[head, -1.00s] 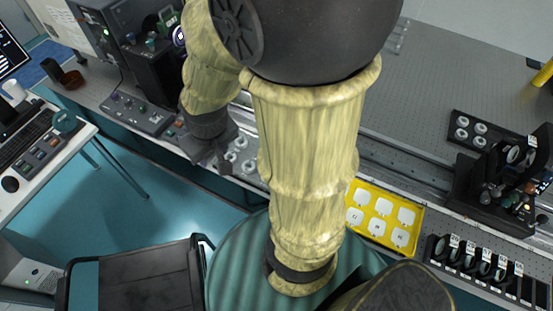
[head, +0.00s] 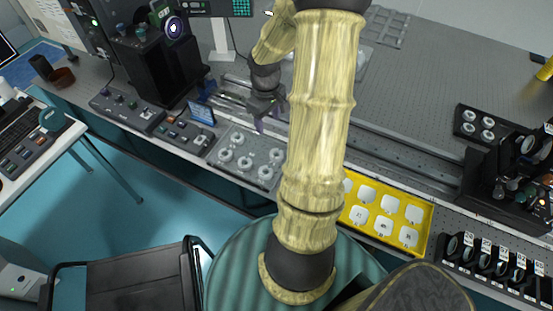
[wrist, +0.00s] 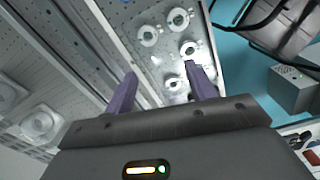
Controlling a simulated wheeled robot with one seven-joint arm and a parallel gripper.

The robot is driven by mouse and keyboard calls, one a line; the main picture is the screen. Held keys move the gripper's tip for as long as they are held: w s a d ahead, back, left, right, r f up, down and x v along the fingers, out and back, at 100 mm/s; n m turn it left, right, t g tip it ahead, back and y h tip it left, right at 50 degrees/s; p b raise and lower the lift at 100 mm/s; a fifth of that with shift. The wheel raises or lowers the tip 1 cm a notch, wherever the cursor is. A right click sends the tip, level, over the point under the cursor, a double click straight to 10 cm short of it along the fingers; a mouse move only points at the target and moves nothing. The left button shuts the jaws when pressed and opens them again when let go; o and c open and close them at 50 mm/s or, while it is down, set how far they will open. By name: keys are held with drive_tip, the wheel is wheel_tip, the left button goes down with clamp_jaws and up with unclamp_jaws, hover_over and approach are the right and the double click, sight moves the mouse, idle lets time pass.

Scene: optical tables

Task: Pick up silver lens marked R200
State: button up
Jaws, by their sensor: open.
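My gripper (head: 264,116) is open and empty above the table, just behind the grey tray (head: 212,155) in the head view. In the wrist view its two purple fingers (wrist: 162,80) stand apart, with several ring-shaped pieces beyond them. Several pale round ring pieces (head: 245,162) sit in the tray; they also show in the wrist view (wrist: 148,36). I cannot read any R200 mark, so I cannot tell which piece is the silver lens. Labelled dark round optics stand in a black rack (head: 492,262) at the lower right.
A yellow tray (head: 427,222) with white squares lies right of my arm. A black holder (head: 476,125) with pale rings and a dark optical assembly (head: 505,180) stand at the right. Long rails run across the table.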

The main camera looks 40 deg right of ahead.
drive_tip(key=d, duration=0.1)
drive_tip(key=d+f, duration=0.1)
drive_tip(key=d, duration=0.1)
drive_tip(key=shift+s+d+f, duration=0.1)
drive_tip(key=shift+s+f, duration=0.05)
drive_tip(key=shift+f, duration=0.15)
hover_over(276, 153)
drive_tip(key=f, duration=1.1)
drive_tip(key=shift+s+f, duration=0.2)
drive_tip(key=shift+s, duration=0.15)
drive_tip(key=shift+f, duration=0.45)
drive_tip(key=shift+w+f+p, duration=0.2)
drive_tip(key=shift+f+p, duration=0.3)
drive_tip(key=shift+f, duration=2.1)
drive_tip(key=shift+c, duration=0.2)
